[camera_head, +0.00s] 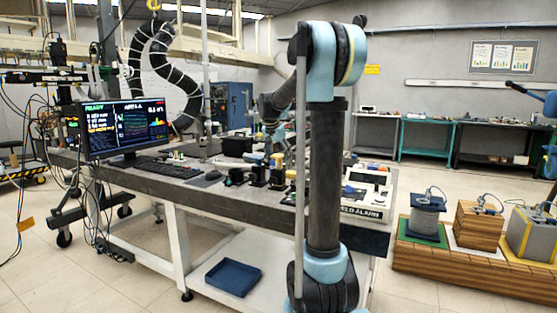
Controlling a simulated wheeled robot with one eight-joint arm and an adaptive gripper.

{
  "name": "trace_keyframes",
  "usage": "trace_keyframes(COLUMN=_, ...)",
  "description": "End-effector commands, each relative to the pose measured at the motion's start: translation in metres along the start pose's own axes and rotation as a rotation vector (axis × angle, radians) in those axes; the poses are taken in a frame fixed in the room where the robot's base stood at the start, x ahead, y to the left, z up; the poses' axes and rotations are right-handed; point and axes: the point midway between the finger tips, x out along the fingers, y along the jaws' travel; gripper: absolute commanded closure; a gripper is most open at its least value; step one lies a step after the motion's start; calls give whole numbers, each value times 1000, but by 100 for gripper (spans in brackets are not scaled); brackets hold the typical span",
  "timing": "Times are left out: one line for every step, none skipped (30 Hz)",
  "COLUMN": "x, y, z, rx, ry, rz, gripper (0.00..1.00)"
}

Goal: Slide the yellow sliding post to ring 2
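My arm rises in the foreground and bends over at the top. Its far part reaches down behind the upright link to the bench (140,180). My gripper (275,146) appears small at the end of it, low over the bench top, and its fingers cannot be made out. Several small dark blocks stand below and in front of it, among them one black block (235,178). A small yellowish part (277,159) shows close to my gripper; I cannot tell if it is the yellow sliding post. No numbered rings can be made out.
A monitor (125,128) and a keyboard (168,168) are on the bench's left. A white box (362,212) with alarm lettering is at its right end. A blue tray (232,277) lies on the lower shelf. A grey coil (427,217) stands on the wooden platform (440,270) at right.

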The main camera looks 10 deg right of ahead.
Motion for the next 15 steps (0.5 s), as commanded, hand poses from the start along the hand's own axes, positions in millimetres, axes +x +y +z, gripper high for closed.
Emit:
trace_keyframes(x=0, y=0, z=0, rx=0, ry=0, rz=0, gripper=32)
trace_keyframes(x=0, y=0, z=0, rx=0, ry=0, rz=0, gripper=32)
trace_keyframes(x=0, y=0, z=0, rx=0, ry=0, rz=0, gripper=32)
trace_keyframes(x=0, y=0, z=0, rx=0, ry=0, rz=0, gripper=32)
trace_keyframes(x=0, y=0, z=0, rx=0, ry=0, rz=0, gripper=32)
trace_keyframes(x=-1, y=0, z=0, rx=0, ry=0, rz=0, gripper=32)
trace_keyframes(x=-2, y=0, z=0, rx=0, ry=0, rz=0, gripper=32)
trace_keyframes(x=-3, y=0, z=0, rx=0, ry=0, rz=0, gripper=32)
trace_keyframes(x=-6, y=0, z=0, rx=-1, ry=0, rz=0, gripper=32)
trace_keyframes(x=-9, y=0, z=1, rx=-1, ry=0, rz=0, gripper=32)
trace_keyframes(x=-12, y=0, z=1, rx=-1, ry=0, rz=0, gripper=32)
trace_keyframes(x=-18, y=0, z=1, rx=-2, ry=0, rz=0, gripper=32)
trace_keyframes(x=-22, y=0, z=1, rx=-2, ry=0, rz=0, gripper=32)
trace_keyframes(x=-28, y=0, z=1, rx=-2, ry=0, rz=0, gripper=32)
trace_keyframes(x=-35, y=0, z=1, rx=-2, ry=0, rz=0, gripper=32)
